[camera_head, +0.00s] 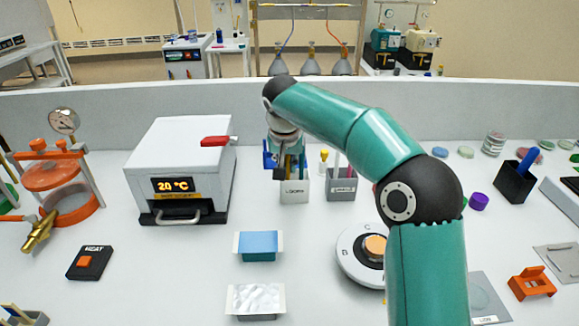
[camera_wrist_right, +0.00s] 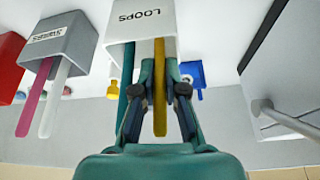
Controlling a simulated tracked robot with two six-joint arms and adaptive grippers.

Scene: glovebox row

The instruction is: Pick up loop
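The white holder marked LOOPS (camera_head: 295,191) stands on the bench in the middle of the head view. It also shows upside down at the top of the right wrist view (camera_wrist_right: 141,28). A yellow loop handle (camera_wrist_right: 159,90) sticks out of it. My right gripper (camera_head: 287,165) is at the holder's top. In the right wrist view its fingers (camera_wrist_right: 159,82) stand on either side of the yellow handle, apparently with slim gaps. A teal handle (camera_wrist_right: 124,92) shows beside the left-hand finger. The loop's lower end is hidden in the holder. My left gripper is not in view.
A grey holder (camera_head: 341,188) with pink and white sticks stands just right of the loops holder. A white heater box (camera_head: 187,160) stands left. A blue rack (camera_head: 269,158) is behind the gripper. A round dial device (camera_head: 352,258) sits nearer, partly behind my right arm.

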